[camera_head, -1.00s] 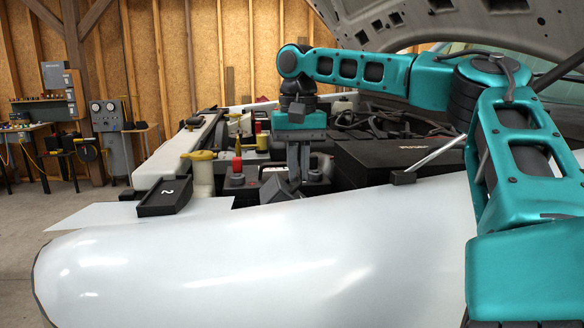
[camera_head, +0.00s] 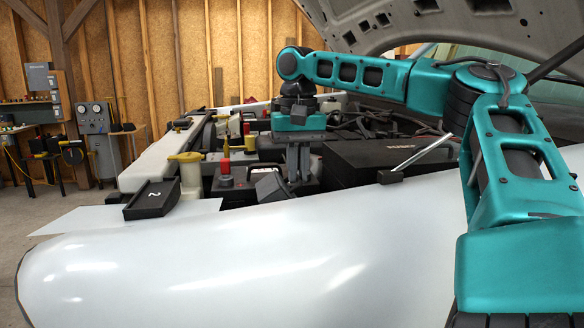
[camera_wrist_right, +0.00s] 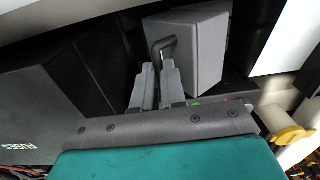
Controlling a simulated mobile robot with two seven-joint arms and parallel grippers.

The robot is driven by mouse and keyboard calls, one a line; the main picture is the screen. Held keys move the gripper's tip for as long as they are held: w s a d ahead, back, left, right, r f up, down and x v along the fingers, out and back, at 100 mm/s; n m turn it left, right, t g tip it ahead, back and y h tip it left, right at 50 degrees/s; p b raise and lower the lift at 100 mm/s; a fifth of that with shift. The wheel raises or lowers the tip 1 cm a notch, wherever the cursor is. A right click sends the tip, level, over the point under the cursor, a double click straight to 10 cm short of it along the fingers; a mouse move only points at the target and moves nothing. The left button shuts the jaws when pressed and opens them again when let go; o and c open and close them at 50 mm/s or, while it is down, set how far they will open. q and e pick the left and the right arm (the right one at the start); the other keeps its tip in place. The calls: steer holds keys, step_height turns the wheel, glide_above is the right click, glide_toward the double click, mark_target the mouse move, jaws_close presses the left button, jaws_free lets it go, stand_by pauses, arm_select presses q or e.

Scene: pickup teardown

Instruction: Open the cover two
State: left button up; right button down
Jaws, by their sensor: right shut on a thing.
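My right gripper (camera_head: 297,178) points down into the engine bay. In the right wrist view its fingers (camera_wrist_right: 156,86) are close together on a dark bent handle (camera_wrist_right: 164,46). The handle is beside a grey box-shaped cover (camera_wrist_right: 198,48); the fingers hide where the two join. In the head view the grey cover (camera_head: 268,187) looks tilted, just left of the fingertips. I cannot read a number on it. A black piece marked 2 (camera_head: 151,201) lies on the car's edge at the left. My left gripper is not in view.
A black fuse box (camera_head: 375,165) is right of the gripper and also fills the left of the wrist view (camera_wrist_right: 40,115). A red-capped post (camera_head: 225,168) and a yellow-capped reservoir (camera_head: 188,178) stand left. The white fender (camera_head: 250,255) lies in front; the raised hood (camera_head: 400,25) hangs above.

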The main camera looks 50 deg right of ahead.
steer(key=shift+s+d, duration=0.15)
steer(key=c, duration=1.1)
jaws_free()
step_height(320, 180, up, 13)
steer(key=shift+f, duration=0.1)
